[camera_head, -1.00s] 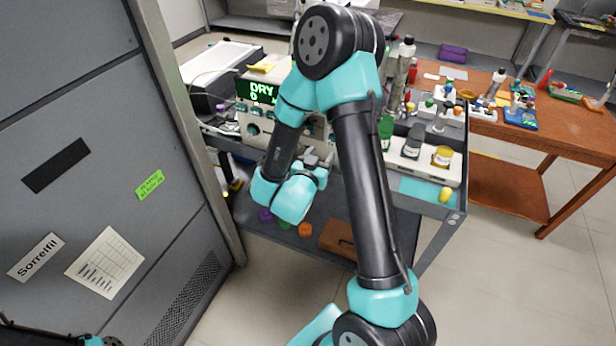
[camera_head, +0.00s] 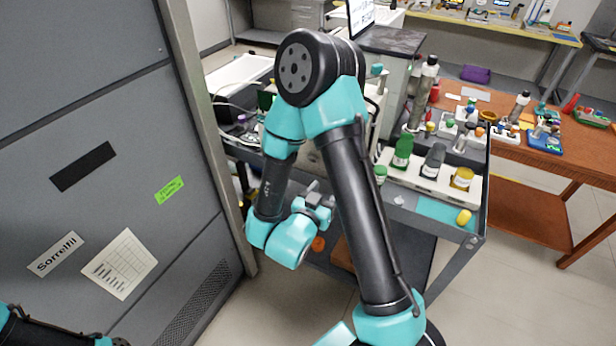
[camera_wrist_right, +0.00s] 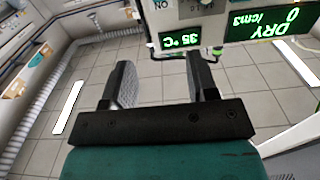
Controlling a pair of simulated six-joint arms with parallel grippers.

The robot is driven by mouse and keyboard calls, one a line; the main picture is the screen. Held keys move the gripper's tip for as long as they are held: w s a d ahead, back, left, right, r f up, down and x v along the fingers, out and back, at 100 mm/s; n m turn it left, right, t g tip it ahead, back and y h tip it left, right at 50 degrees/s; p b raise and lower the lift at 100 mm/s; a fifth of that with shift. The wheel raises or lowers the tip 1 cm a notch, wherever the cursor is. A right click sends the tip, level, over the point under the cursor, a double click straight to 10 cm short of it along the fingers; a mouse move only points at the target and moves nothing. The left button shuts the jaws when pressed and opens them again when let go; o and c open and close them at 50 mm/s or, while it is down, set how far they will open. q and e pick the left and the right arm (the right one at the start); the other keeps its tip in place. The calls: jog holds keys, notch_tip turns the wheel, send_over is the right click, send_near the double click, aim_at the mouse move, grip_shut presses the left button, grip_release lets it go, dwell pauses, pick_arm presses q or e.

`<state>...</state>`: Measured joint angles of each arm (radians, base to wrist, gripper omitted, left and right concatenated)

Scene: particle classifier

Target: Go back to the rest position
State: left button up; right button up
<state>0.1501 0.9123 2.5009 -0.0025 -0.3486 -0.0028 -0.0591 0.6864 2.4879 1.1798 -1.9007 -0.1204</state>
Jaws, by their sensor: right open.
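My right arm fills the middle of the head view. Its gripper (camera_head: 318,194) hangs by the front of the grey cart, partly hidden by my own arm links. In the right wrist view the two fingers of this gripper (camera_wrist_right: 158,72) are wide apart, with only tiled floor showing between them. A device front with a green display (camera_wrist_right: 288,32) is above the fingers in that view, apart from them. At the lower left of the head view only a black and teal piece of my left arm shows; its gripper is out of the picture.
A large grey cabinet (camera_head: 95,110) stands at the left. The grey cart (camera_head: 465,246) carries a white rack (camera_head: 400,177) with a green bottle (camera_head: 403,150), a dark bottle (camera_head: 433,160) and a yellow jar (camera_head: 462,179). A wooden table (camera_head: 560,165) is at the right. Floor is clear at lower right.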

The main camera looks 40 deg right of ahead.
jog(key=w+a+f+n+y, duration=0.3)
jog(key=f+y, duration=0.3)
jog(key=f, duration=0.3)
jog(key=w+a+f+n+y, duration=0.25)
jog(key=f+y, duration=0.35)
jog(key=f, duration=0.3)
jog(key=s+a+f+n+g+y, duration=0.5)
jog(key=s+a+f+g+y, duration=0.1)
jog(key=s+a+f+y, duration=0.2)
notch_tip(320, 180, down, 2)
jog(key=shift+s+a+n+g, duration=0.35)
jog(key=shift+s+a+g, duration=0.05)
jog(key=shift+a, duration=0.05)
jog(key=shift+w, duration=0.1)
